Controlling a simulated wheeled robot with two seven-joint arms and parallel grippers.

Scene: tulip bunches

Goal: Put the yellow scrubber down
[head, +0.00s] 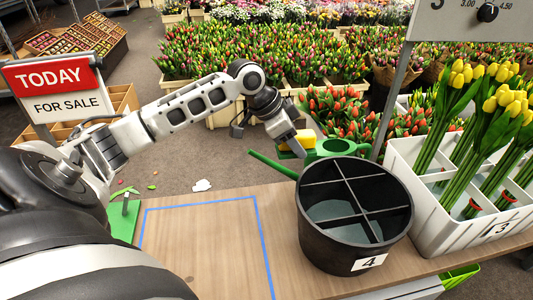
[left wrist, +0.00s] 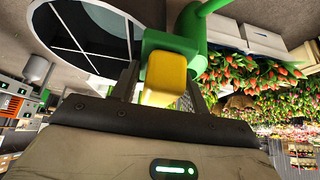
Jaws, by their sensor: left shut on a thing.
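The yellow scrubber (head: 298,141) is in my left gripper (head: 290,144), which is shut on it. In the head view it is behind the black bucket, beside the green watering can (head: 332,148). In the left wrist view the scrubber (left wrist: 165,76) shows a yellow body with a green part, between the two fingers. The watering can (left wrist: 197,28) lies close past it there, and I cannot tell whether they touch. My right gripper is not in view.
The black divided bucket (head: 312,220), labelled 4, stands on the wooden table (head: 215,262). A blue taped outline (head: 200,203) marks bare tabletop at left. A white crate of yellow tulips (head: 432,222) stands right. A green piece (head: 124,218) lies at the left edge.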

